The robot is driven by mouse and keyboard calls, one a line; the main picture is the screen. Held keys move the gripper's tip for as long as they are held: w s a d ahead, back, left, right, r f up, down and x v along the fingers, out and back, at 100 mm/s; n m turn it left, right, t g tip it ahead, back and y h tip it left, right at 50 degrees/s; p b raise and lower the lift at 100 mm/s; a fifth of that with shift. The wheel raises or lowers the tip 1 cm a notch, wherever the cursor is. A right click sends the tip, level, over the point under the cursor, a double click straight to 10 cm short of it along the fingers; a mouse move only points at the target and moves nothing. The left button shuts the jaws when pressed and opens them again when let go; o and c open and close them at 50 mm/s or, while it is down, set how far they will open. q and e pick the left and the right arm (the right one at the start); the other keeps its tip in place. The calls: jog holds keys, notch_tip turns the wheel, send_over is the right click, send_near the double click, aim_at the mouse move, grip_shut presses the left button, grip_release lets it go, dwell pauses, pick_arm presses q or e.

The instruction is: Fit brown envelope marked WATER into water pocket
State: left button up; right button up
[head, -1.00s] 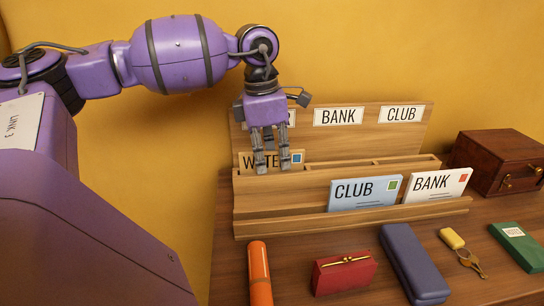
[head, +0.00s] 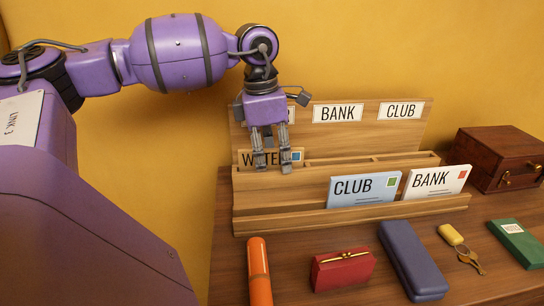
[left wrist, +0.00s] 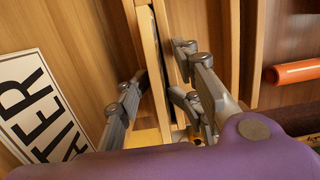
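The brown envelope marked WATER (head: 297,157), with a blue stamp, stands in the left rear pocket (head: 320,165) of the wooden letter rack. Its lower part is hidden behind the pocket's front wall, and my fingers cover part of its lettering. My left gripper (head: 272,165) points down over it. In the left wrist view, the fingers (left wrist: 160,95) stand apart on either side of a thin pale edge that looks like the envelope, with visible gaps. The WATER label (left wrist: 42,110) is on the back board beside them. My right gripper is out of view.
A blue CLUB envelope (head: 350,188) and a white BANK envelope (head: 433,181) stand in the front ledge. A wooden box (head: 495,160) is at right. An orange tube (head: 259,270), red purse (head: 341,269), blue case (head: 412,260), keys (head: 466,258) and green booklet (head: 518,242) lie in front.

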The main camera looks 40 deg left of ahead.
pick_arm(q)
jog(key=shift+s+f, duration=0.15)
jog(key=shift+f, duration=0.1)
jog(key=shift+r, duration=0.25)
jog(key=r, duration=0.3)
jog(key=r+b, duration=0.1)
jog(key=r, duration=0.7)
jog(key=shift+s+a+r+b, duration=0.2)
jog(key=shift+s+a+b, duration=0.15)
jog(key=shift+a+b, duration=0.05)
jog(key=shift+s+a+r, duration=0.1)
jog(key=shift+r, duration=0.75)
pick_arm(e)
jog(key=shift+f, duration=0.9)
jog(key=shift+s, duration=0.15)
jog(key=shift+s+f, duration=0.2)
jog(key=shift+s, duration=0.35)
